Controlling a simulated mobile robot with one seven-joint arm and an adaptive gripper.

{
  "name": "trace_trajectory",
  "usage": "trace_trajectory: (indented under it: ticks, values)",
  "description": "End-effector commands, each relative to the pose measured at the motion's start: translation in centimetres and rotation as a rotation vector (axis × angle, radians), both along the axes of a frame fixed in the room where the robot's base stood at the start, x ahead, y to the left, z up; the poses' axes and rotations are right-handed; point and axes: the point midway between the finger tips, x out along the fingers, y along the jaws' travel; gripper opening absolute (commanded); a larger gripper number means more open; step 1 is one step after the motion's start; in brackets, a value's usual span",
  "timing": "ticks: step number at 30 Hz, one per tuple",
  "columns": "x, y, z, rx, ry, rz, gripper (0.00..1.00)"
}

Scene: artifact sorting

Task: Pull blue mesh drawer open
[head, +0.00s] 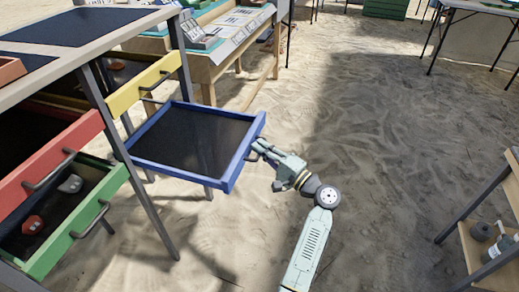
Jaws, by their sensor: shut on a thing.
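The blue mesh drawer (238,165) is pulled well out from the sorting table, with its dark mesh bottom facing up and nothing on it. My gripper (258,150) is at the drawer's front right side, shut on its handle. The handle itself is mostly hidden by the fingers. My arm reaches up to it from the bottom of the view.
A yellow drawer (144,86) is behind the blue one. A wooden shelf (478,250) is at right. Sandy ground between is clear.

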Motion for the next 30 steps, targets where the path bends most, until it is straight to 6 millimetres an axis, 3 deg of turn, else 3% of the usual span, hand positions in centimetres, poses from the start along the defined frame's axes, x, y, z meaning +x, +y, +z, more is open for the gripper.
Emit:
trace_trajectory:
  ticks: [1, 2, 6, 17, 30]
  values:
    - [0.0, 0.1, -0.1, 0.000, 0.002, 0.002, 0.00]
    - [0.0, 0.1, -0.1, 0.000, 0.002, 0.002, 0.10]
    - [0.0, 0.1, -0.1, 0.000, 0.001, 0.001, 0.18]
    - [-0.3, -0.4, -0.1, 0.000, 0.000, -0.001, 0.18]
    - [-5.9, -6.4, -1.5, 0.000, 0.000, -0.002, 0.18]
